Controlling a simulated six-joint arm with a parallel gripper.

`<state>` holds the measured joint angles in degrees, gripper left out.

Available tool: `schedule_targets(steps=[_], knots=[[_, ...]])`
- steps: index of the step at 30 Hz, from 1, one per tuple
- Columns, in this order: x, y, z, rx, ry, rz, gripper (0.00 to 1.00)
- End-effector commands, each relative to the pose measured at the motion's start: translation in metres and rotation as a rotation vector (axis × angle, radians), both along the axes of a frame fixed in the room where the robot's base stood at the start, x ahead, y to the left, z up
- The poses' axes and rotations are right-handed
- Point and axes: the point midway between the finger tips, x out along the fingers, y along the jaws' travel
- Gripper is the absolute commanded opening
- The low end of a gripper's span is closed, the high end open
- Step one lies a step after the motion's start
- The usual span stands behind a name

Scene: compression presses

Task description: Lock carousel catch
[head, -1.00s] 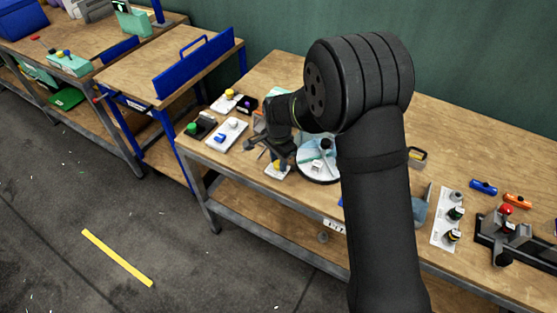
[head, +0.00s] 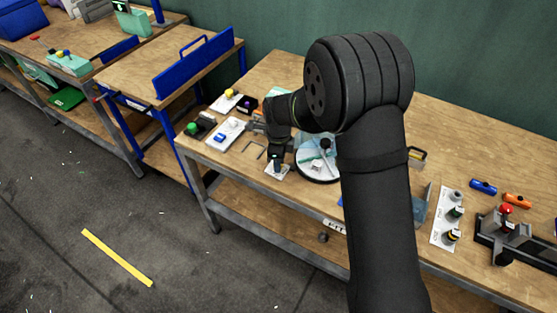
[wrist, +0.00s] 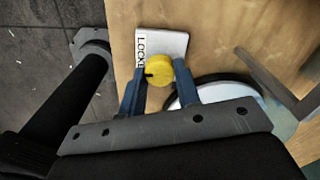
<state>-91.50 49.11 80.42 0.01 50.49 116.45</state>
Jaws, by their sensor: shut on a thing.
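The catch is a yellow round knob (wrist: 159,72) with a dark mark on its left side. It sits on a white plate (wrist: 176,43) with lettering that begins "LOCK"; the rest is hidden. My gripper (wrist: 160,76) has one blue-grey finger on each side of the knob and is shut on it. In the head view my gripper (head: 277,163) points down over the plate (head: 285,173) at the bench's front edge and hides the knob. The round carousel (head: 312,174) stands just right of the plate; its pale rim also shows in the wrist view (wrist: 225,91).
A dark lever with a round knob (head: 324,144) rises from the carousel. A white plate with a blue switch (head: 220,138) and a green button box (head: 193,129) lie to the left. A white button panel (head: 446,218) and a red-knobbed fixture (head: 507,225) stand to the right.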

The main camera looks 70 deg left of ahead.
Motion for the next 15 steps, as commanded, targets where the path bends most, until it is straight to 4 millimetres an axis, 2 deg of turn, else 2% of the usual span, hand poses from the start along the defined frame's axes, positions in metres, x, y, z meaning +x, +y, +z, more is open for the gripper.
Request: schedule_targets(steps=[15], knots=[[-0.0004,0.0002,0.0005,0.001,0.000,-0.105,0.07]])
